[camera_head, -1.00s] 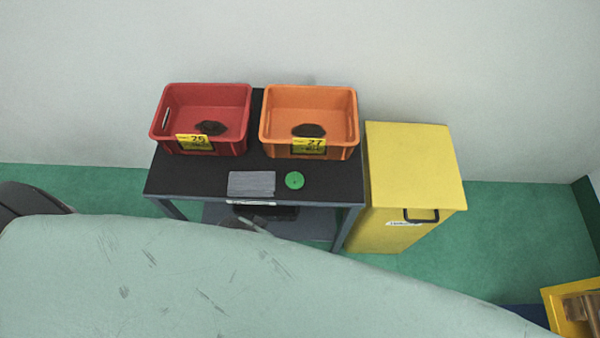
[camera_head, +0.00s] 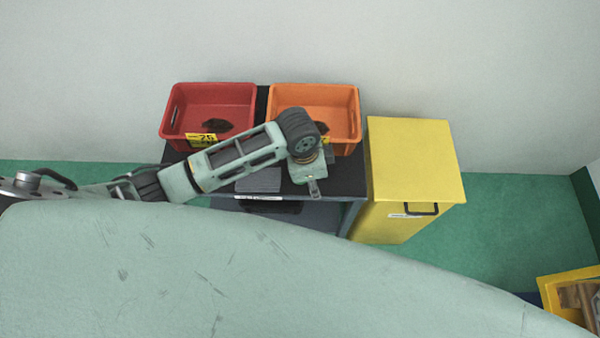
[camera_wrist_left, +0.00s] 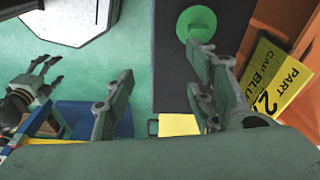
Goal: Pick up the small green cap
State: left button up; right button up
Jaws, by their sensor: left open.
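The small green cap (camera_wrist_left: 194,22) is a round green disc on the dark table top, at the top of the left wrist view. In the head view it is hidden behind my left arm and gripper. My left gripper (camera_head: 314,188) is over the front right part of the table. In the left wrist view my left gripper (camera_wrist_left: 160,85) is open, with nothing between its fingers. The cap lies beyond the fingertips, close to the right finger in the picture. My right gripper (camera_wrist_left: 38,80) shows small at the left of the left wrist view.
A red bin (camera_head: 168,120) and an orange bin (camera_head: 350,140) stand at the back of the table (camera_head: 350,178). A grey block (camera_head: 259,182) lies left of my gripper. A yellow cabinet (camera_head: 415,165) stands right of the table.

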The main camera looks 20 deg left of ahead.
pick_arm(q)
jog(key=shift+m+g+y, duration=0.4)
jog(key=shift+m+y, duration=0.4)
jog(key=w+a, duration=0.1)
jog(key=w+a+r, duration=0.1)
jog(key=a, duration=0.1)
jog(key=w+a+r, duration=0.1)
jog(key=shift+a, duration=0.4)
jog(key=shift+w+a, duration=0.1)
jog(key=shift+a, duration=0.1)
notch_tip(320, 180, down, 8)
jog(key=shift+w+d+r+p, duration=0.1)
jog(key=shift+d+r+p, duration=0.1)
jog(key=shift+p, duration=0.75)
pick_arm(e)
notch_tip(320, 180, up, 2)
jog(key=shift+s+d+r, duration=0.1)
pick_arm(q)
jog(key=shift+c, duration=0.3)
jog(key=c, duration=0.6)
